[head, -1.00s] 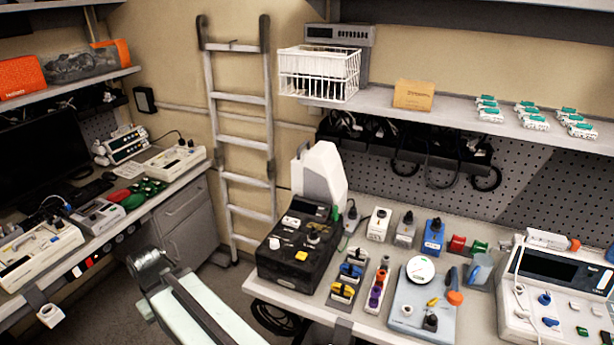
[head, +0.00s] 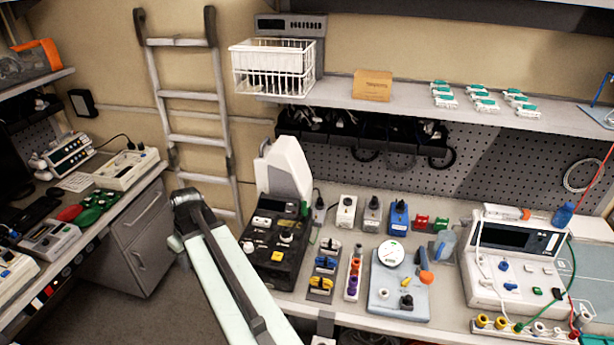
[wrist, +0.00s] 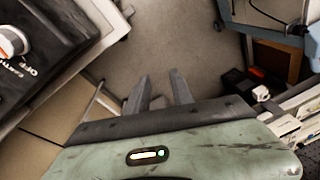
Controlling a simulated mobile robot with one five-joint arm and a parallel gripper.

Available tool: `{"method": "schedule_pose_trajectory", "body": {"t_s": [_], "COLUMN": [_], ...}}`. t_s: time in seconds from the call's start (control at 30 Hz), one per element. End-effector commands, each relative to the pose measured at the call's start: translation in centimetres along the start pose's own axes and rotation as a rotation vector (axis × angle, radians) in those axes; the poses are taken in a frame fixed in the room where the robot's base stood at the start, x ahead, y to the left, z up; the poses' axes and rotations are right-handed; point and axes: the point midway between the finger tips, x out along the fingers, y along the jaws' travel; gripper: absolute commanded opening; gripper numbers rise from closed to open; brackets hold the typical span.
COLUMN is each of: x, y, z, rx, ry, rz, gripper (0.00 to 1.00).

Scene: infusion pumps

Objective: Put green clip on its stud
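A small green piece (head: 441,223), possibly the green clip, sits on the right-hand bench beside a similar red piece (head: 421,222). It is too small to make out its exact shape, and I cannot tell which stud belongs to it. Green items (head: 92,206) also lie on the left bench. In the wrist view my gripper (wrist: 160,90) has its two grey fingers apart with nothing between them, above floor. In the head view my arm reaches up between the benches; its fingers cannot be made out there.
The right bench (head: 335,309) holds a black device (head: 277,252), a pale blue plate with a gauge (head: 384,297) and a white pump unit (head: 512,270). A ladder (head: 191,95) leans at the back wall. Floor between the benches is open.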

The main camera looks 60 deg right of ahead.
Motion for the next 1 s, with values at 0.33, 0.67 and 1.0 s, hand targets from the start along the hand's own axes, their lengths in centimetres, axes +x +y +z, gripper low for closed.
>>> {"method": "schedule_pose_trajectory", "body": {"t_s": [0.33, 0.67, 1.0], "x": [-14.0, -18.3, -16.3], "y": [28.9, 37.3, 37.5], "z": [8.3, 15.1, 15.4], "rx": [0.06, 0.066, 0.065], "ry": [0.273, 0.356, 0.356], "rz": [0.064, 0.143, 0.144], "gripper": [0.28, 0.28, 0.28]}}
